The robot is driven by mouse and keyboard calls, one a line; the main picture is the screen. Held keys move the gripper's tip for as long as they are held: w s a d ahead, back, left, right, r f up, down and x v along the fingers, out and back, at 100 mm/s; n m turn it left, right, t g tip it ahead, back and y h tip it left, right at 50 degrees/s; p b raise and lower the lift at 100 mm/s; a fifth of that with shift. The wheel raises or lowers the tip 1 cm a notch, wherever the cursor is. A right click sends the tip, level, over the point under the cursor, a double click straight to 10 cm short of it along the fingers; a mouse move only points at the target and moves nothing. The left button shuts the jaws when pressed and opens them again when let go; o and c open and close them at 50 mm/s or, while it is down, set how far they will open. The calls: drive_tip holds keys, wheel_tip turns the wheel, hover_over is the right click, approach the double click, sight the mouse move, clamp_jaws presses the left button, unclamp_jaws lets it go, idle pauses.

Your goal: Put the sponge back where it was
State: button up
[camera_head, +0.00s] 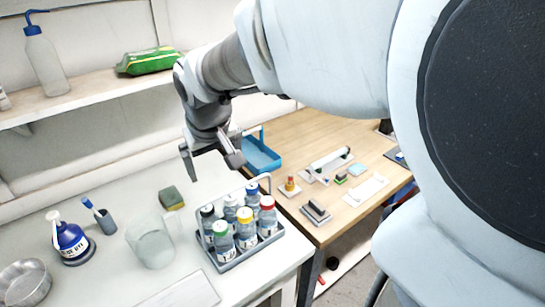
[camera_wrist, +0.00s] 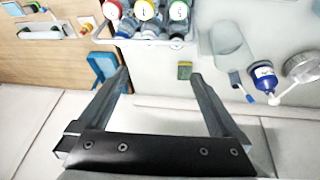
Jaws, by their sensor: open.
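The sponge (camera_head: 171,198), green and brownish, stands on the white counter near the wall, left of the bottle rack. In the wrist view the sponge (camera_wrist: 185,70) shows small, just inside the right fingertip and well beyond it. My gripper (camera_head: 210,165) is open and empty, in the air above and behind the bottle rack, to the right of the sponge. In the wrist view both fingers of my gripper (camera_wrist: 160,73) are spread with nothing between them. No finger touches the sponge.
A grey rack (camera_head: 262,239) of capped bottles stands right of the sponge. A clear beaker (camera_head: 152,243), blue bottle (camera_head: 72,241) and brush cup (camera_head: 105,222) stand left. A blue tray (camera_head: 262,158) sits on the wooden table. A shelf (camera_head: 90,95) holds a green pack (camera_head: 148,62).

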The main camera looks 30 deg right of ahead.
drive_tip(key=s+d, duration=0.1)
drive_tip(key=s, duration=0.7)
drive_tip(key=s+d+r+m+t, duration=0.1)
drive_tip(key=s, duration=0.8)
drive_tip(key=shift+s+d+r+y, duration=0.25)
drive_tip(key=shift+s+d+y, duration=0.05)
drive_tip(key=shift+d, duration=0.1)
